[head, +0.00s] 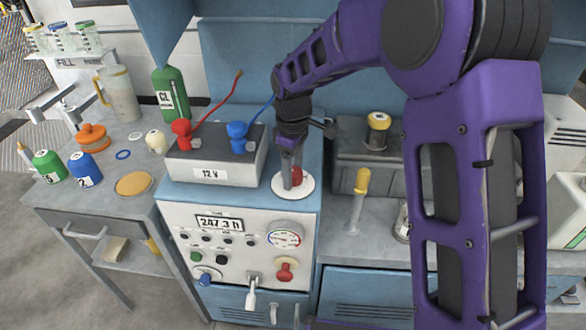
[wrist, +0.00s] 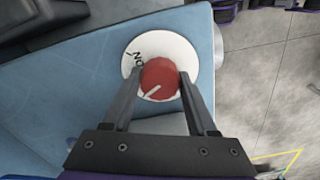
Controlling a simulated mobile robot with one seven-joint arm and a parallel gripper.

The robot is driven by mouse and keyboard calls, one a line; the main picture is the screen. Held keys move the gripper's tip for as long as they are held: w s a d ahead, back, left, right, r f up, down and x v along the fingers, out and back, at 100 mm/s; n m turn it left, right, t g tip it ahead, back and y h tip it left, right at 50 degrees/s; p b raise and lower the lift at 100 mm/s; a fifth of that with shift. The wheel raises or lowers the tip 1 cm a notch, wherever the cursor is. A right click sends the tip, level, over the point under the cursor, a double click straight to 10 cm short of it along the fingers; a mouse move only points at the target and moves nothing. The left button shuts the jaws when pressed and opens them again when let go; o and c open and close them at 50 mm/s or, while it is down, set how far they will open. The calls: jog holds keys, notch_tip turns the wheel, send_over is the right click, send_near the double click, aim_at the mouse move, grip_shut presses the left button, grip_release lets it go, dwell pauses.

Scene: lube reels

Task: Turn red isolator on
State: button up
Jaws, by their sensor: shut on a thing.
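The red isolator knob (wrist: 160,79) sits on a round white plate (wrist: 188,52) on the blue cabinet top. The plate carries the word ON near its upper left in the wrist view, and a pale pointer line on the knob points to the lower left there. My gripper (wrist: 160,82) is shut on the knob, with one finger on each side of it. In the head view, my gripper (head: 292,180) comes down from above onto the white plate (head: 305,187); the fingers mostly hide the knob there.
A grey 12 V battery (head: 215,160) with red and blue clamps stands just left of my gripper. A dark grey box (head: 350,150) with a yellow-capped part stands to the right. The control panel (head: 190,228) with gauge and buttons is below.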

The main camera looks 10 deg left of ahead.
jog(key=m, duration=0.3)
jog(key=shift+m+p, duration=0.4)
jog(key=m, duration=0.3)
jog(key=shift+p, duration=0.3)
jog(key=m+p, duration=0.1)
jog(key=m, duration=0.6)
jog(key=shift+m, duration=0.3)
jog(key=o, duration=1.4)
jog(key=shift+c, duration=0.2)
notch_tip(320, 180, up, 17)
jog(key=p, duration=0.2)
jog(key=shift+r, duration=0.2)
